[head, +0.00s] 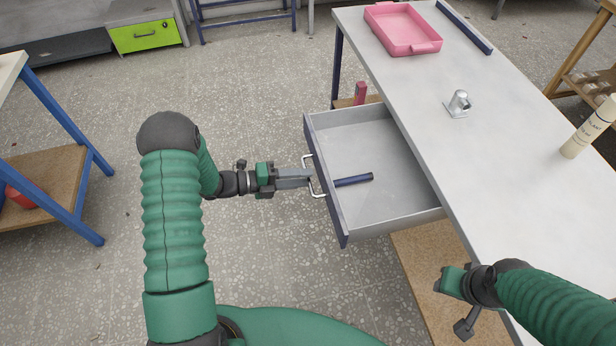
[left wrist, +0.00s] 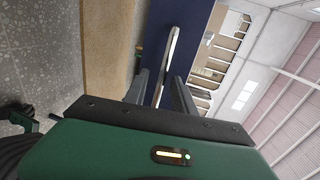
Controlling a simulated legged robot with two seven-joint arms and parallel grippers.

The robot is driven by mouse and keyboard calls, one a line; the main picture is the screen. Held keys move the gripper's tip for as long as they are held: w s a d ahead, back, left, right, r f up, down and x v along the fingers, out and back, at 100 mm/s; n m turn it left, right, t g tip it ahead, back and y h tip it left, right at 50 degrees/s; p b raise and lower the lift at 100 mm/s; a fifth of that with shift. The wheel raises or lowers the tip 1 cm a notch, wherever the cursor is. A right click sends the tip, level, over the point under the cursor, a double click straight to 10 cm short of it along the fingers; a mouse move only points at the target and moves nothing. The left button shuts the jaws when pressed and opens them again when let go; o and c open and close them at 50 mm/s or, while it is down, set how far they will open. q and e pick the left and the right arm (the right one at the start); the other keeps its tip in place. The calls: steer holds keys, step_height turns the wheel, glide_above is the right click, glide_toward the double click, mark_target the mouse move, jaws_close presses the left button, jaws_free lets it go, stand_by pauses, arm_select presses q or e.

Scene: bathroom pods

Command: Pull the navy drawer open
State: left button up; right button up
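The navy drawer (head: 326,198) stands pulled well out from the grey-topped table, with its grey inside showing. It has a silver bar handle (head: 315,176) on its navy front. My left gripper (head: 308,178) is at that handle. In the left wrist view the handle (left wrist: 172,50) runs between the two spread fingers (left wrist: 163,88), with a gap visible on each side; contact cannot be made out. My right gripper (head: 455,303) is empty, with its fingers apart, by the table's near edge.
A dark blue cylinder (head: 353,180) lies in the drawer. On the table (head: 500,155) are a pink tray (head: 405,30), a metal fixture (head: 458,103) and a cream bottle (head: 590,128). A blue-legged table (head: 65,120) stands at left. The floor between is clear.

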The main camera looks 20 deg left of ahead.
arm_select(q)
steer(key=v, duration=1.4)
steer(key=shift+s+a, duration=0.15)
steer(key=shift+a, duration=0.15)
steer(key=w+d+r+n+t+y+p, duration=0.15)
steer(key=w+r+n+y+p, duration=0.55)
steer(key=w+r+n+y, duration=0.7)
steer(key=s+d+n+g+p, duration=0.1)
steer(key=s+d+n+g, duration=0.3)
steer(key=s, duration=0.7)
steer(key=s+d+f+n+g+h+p, duration=0.1)
steer(key=s+d+n+g, duration=0.3)
steer(key=s+d+n, duration=0.5)
steer(key=shift+s+f+n+p, duration=0.35)
steer(key=shift+s+n, duration=0.55)
steer(key=shift+s, duration=0.8)
